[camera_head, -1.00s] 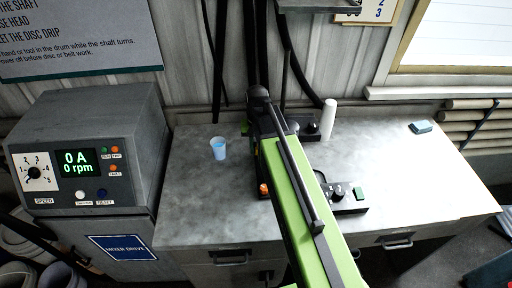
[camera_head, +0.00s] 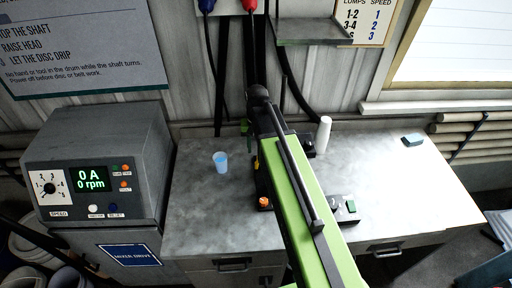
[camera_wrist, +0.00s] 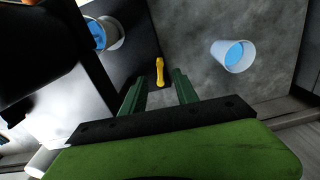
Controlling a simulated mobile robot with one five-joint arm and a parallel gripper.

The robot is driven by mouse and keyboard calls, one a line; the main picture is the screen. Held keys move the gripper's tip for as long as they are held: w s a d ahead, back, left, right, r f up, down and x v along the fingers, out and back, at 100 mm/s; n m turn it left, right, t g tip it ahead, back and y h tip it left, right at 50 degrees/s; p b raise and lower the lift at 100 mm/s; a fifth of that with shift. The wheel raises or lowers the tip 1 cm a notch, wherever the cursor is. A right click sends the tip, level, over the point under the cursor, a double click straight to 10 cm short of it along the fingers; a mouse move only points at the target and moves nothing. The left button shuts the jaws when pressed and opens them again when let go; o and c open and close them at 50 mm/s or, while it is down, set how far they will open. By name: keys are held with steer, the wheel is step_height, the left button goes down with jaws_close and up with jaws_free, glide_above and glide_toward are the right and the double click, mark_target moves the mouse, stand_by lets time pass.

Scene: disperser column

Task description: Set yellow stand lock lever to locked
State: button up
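The yellow stand lock lever (camera_wrist: 160,72) shows in the wrist view as a short yellow handle on a dark plate. In the head view, a small yellow part (camera_head: 256,163) shows at the left edge of my arm; the rest is hidden behind it. My gripper (camera_wrist: 158,79) is open, its two green fingers apart. The lever lies between and just beyond the fingertips, with a gap on each side. I cannot tell its depth from the fingers or its lock position. In the head view only a bit of green finger shows.
A white cup with blue contents (camera_head: 221,162) stands on the grey bench (camera_head: 205,215), left of my arm. A white cylinder (camera_head: 324,134) stands to the right. An orange knob (camera_head: 264,202) sits beside my arm. The drive box (camera_head: 95,165) reads 0 A, 0 rpm.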

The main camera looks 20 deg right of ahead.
step_height(320, 180, up, 9)
steer(key=p, duration=0.7)
glide_above(256, 162)
steer(key=shift+w+d+f, duration=0.1)
steer(key=shift+f, duration=0.25)
step_height(256, 162, down, 18)
steer(key=m+b, duration=0.4)
steer(key=b, duration=0.2)
steer(key=m+b, duration=0.5)
steer(key=b, duration=0.1)
steer(key=m+b, duration=0.4)
steer(key=b, duration=0.2)
steer(key=shift+r+m, duration=0.25)
steer(key=shift+m, duration=0.05)
steer(key=shift+r, duration=0.1)
